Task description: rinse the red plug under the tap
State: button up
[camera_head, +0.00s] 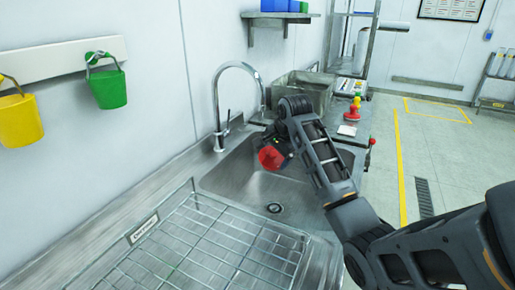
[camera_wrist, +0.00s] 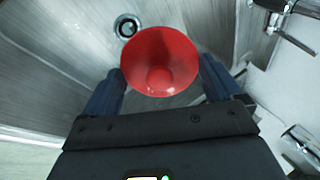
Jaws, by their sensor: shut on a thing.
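The red plug (camera_head: 270,157) is held over the steel sink basin (camera_head: 232,180) in the head view. In the wrist view the red plug (camera_wrist: 160,62) shows as a round, hollow cup shape between the two dark fingers. My gripper (camera_wrist: 163,80) is shut on it. The chrome tap (camera_head: 238,66) arches over the basin from behind, and its spout end is above and slightly left of the plug. I see no clear stream of water from the spout. The sink drain (camera_head: 275,208) lies below the plug and also shows in the wrist view (camera_wrist: 127,26).
A wire rack (camera_head: 215,235) covers the drainboard in front of the sink. A steel container (camera_head: 305,88) stands behind the basin. Green (camera_head: 107,88) and yellow (camera_head: 20,118) buckets hang on the left wall.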

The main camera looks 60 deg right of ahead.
jog(key=shift+s+a+r, duration=0.65)
jog(key=shift+s+r, duration=0.2)
jog(key=shift+s+a+r, duration=0.6)
jog(key=shift+s+r, duration=0.25)
